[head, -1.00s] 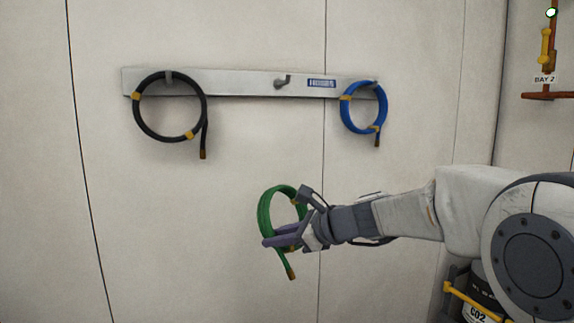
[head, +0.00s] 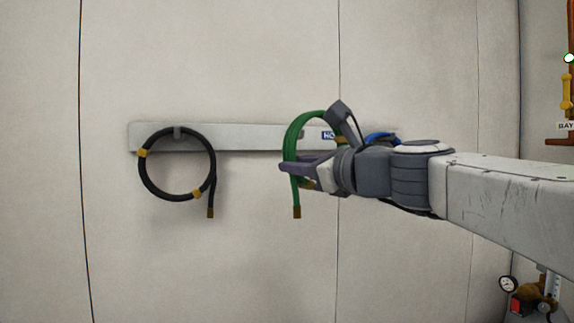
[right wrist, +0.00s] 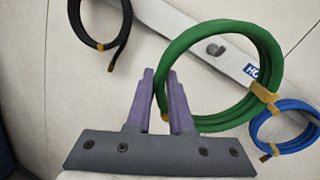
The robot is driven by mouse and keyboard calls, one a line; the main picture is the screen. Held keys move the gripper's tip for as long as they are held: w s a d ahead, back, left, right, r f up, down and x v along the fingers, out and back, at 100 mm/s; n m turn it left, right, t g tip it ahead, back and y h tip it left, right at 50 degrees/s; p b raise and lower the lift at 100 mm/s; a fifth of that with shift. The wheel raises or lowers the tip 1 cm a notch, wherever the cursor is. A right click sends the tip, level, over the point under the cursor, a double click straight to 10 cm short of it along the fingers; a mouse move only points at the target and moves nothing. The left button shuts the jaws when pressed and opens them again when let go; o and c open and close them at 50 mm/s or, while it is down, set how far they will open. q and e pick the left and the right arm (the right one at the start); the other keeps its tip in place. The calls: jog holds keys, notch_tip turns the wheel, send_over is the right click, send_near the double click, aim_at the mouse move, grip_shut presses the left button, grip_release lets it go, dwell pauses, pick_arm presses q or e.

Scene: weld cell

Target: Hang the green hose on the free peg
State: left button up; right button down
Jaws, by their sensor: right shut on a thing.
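The green hose (head: 291,142) is a coiled ring with a brass end hanging down. My right gripper (head: 300,172) is shut on it and holds it up at the rail's height. In the right wrist view the purple fingers (right wrist: 162,82) pinch the left lower side of the green ring (right wrist: 275,52). The free peg (right wrist: 215,47) shows through the ring's opening in that view, on the grey rail (right wrist: 165,18). In the head view the peg is hidden behind the hose and gripper. I cannot tell the gap between ring and peg. My left gripper is out of view.
The rail (head: 245,138) is on a pale panelled wall. A black hose (head: 143,180) hangs at its left end. A blue hose (head: 382,137) at the right end is mostly hidden by my arm; it shows in the wrist view (right wrist: 290,137). The wall below is clear.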

jog(key=w+a+f, duration=0.1)
jog(key=w+a, duration=0.1)
jog(key=w, duration=0.4)
jog(key=w+a+f, duration=0.1)
jog(key=w+a, duration=0.1)
jog(key=w, duration=0.3)
jog(key=shift+w+f, duration=0.35)
jog(key=shift+f, duration=0.05)
dwell(0.9)
dwell(0.5)
jog(key=c, duration=0.7)
grip_release()
jog(key=shift+w, duration=0.1)
jog(key=shift+o, duration=0.2)
jog(key=shift+b, duration=0.3)
